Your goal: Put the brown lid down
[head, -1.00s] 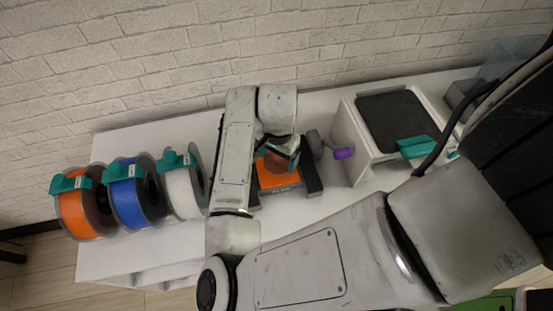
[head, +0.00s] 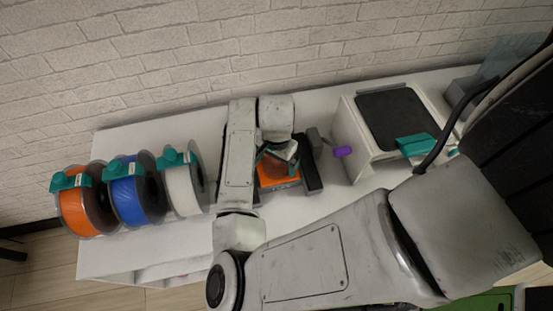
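My gripper (head: 278,161) has teal fingers and points down near the middle of the white bench. The brown lid (head: 273,168) shows as a small reddish-brown patch between the fingers, and the gripper appears shut on it. Under the lid is an orange block-like thing (head: 281,182) with dark sides. My wrist and arm cover much of the lid, so I cannot tell whether it touches the orange thing.
Orange (head: 75,212), blue (head: 128,201) and white (head: 182,189) spools stand in a row at the left. A white machine (head: 352,143) with a dark top and a purple knob (head: 343,152) stands at the right. A brick wall is behind the bench.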

